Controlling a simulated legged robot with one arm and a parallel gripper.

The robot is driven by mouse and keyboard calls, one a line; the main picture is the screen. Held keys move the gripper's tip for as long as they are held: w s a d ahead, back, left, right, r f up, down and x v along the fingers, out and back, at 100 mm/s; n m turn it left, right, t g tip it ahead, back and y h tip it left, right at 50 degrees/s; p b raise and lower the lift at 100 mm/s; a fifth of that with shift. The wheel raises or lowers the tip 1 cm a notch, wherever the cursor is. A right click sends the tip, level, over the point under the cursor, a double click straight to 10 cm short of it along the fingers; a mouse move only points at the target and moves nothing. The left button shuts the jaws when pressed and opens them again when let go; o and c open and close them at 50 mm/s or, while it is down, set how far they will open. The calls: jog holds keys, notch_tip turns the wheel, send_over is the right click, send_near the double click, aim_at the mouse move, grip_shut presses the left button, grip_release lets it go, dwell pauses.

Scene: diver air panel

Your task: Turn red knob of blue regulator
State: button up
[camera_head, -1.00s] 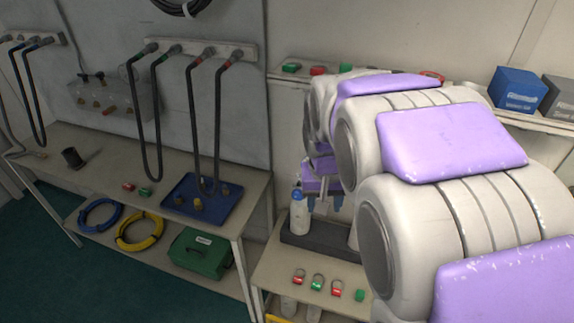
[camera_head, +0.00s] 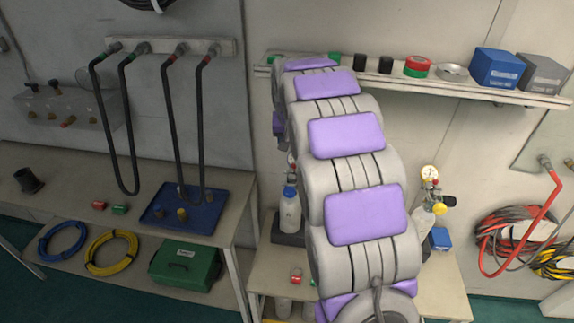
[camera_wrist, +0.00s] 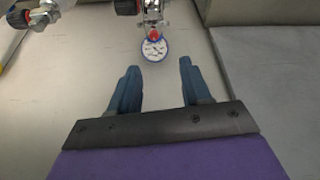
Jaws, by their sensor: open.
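In the wrist view, a blue-rimmed round gauge (camera_wrist: 153,50) with a white face lies ahead of my gripper (camera_wrist: 159,66). A small red knob (camera_wrist: 153,35) shows at the gauge's upper edge, below a shiny metal regulator body (camera_wrist: 152,13). My gripper is open and empty, with its two blue-grey fingers apart. The gauge and red knob are beyond the fingertips, roughly centred between them, and do not appear to touch them. In the head view, my own arm hides my gripper and this regulator.
Another metal regulator with a black knob (camera_wrist: 18,18) is at the wrist view's upper left. In the head view, a regulator gauge (camera_head: 429,173) stands right of my arm, a white bottle (camera_head: 290,210) left of it. A shelf (camera_head: 480,92) with boxes runs behind.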

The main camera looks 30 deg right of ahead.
jog(key=b, duration=0.1)
send_near(292, 165)
jog(key=x, duration=0.2)
jog(key=b+x, duration=0.1)
jog(key=x, duration=0.1)
jog(key=a+x, duration=0.1)
jog(key=x, duration=0.1)
jog(key=shift+f+b, duration=0.2)
jog(key=shift+b, duration=0.2)
jog(key=d+f, duration=0.2)
jog(key=shift+w+d, duration=0.3)
jog(key=shift+d, duration=0.45)
jog(key=a, duration=0.2)
jog(key=shift+a+r, duration=0.2)
jog(key=shift+a, duration=0.1)
jog(key=c, duration=0.5)
jog(key=shift+c, duration=0.9)
jog(key=shift+d, duration=0.25)
jog(key=shift+c, duration=0.7)
jog(key=shift+d+f, duration=0.15)
jog(key=shift+d, duration=0.5)
grip_shut()
